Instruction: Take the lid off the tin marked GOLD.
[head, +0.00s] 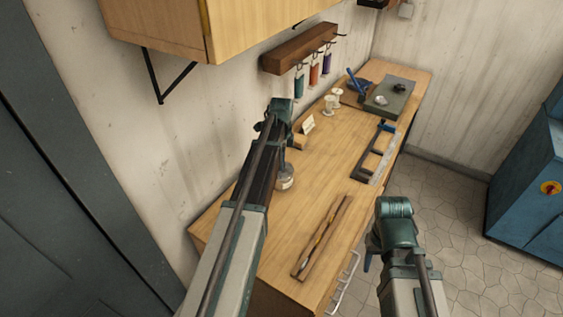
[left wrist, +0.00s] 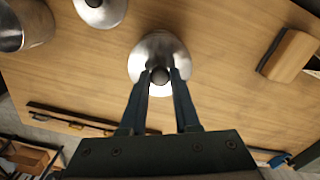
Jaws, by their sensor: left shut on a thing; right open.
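A small silver tin (head: 285,182) with a pale label stands on the workbench under my left gripper; its marking is too small to read. In the left wrist view a round silver lid (left wrist: 149,48) with a dark knob (left wrist: 159,75) lies between the fingers. My left gripper (left wrist: 160,80) is shut on that knob; I cannot tell whether the lid is seated or raised. My right gripper (head: 373,250) is open and empty, right of the bench's front edge.
A narrow wooden tray (head: 322,237) with thin tools lies on the workbench (head: 335,190). A dark frame (head: 376,155), white spools (head: 332,103), a wooden card holder (head: 302,140) and a grey slab (head: 390,97) stand farther back. A hook rack (head: 300,48) and cabinet (head: 230,25) hang above.

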